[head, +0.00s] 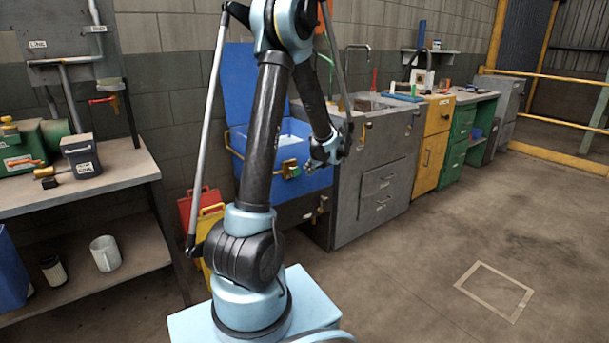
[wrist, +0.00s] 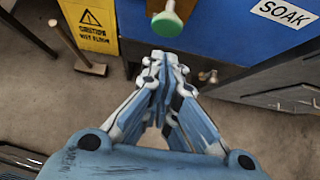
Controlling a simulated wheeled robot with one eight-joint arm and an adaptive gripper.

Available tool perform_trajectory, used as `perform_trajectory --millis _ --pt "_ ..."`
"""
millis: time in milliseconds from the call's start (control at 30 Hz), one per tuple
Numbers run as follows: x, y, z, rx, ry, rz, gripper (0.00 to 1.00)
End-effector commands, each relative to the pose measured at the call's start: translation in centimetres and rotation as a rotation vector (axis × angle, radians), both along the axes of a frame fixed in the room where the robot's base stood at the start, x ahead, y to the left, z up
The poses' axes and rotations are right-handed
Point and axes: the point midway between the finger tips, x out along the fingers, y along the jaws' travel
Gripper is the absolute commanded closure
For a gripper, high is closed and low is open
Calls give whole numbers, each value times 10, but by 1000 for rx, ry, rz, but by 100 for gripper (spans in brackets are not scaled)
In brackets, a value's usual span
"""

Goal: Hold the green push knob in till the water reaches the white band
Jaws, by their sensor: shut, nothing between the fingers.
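The green push knob (wrist: 167,22) sticks out from the front of the blue tub (wrist: 222,30) in the wrist view, at the top. The tub, labelled SOAK, also shows in the head view (head: 308,180), partly behind my arm. My gripper (wrist: 167,60) is shut and empty. Its tips point toward the tub just below the knob in the picture, with a visible gap. In the head view my gripper (head: 325,152) is in front of the tub's right side. Pale blue water (head: 290,140) seems to show inside the tub. I cannot make out the white band or the water level against it.
A yellow caution sign (wrist: 90,22) stands left of the tub. A grey sink cabinet (head: 375,185) adjoins the tub on the right. A shelf bench (head: 95,190) is at left. The floor at right is open.

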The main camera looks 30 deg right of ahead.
Motion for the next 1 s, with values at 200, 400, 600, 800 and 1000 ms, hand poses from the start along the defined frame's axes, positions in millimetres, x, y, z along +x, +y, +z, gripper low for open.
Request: perform_trajectory --millis 200,400,600,800,1000 --pt "-17 -2 17 -1 0 -2 100" --pt "-22 -2 22 0 0 0 100" --pt "-23 -2 23 0 0 0 100" --pt "-23 -2 23 -1 0 -1 100" --pt "-22 -2 23 -1 0 -1 100"
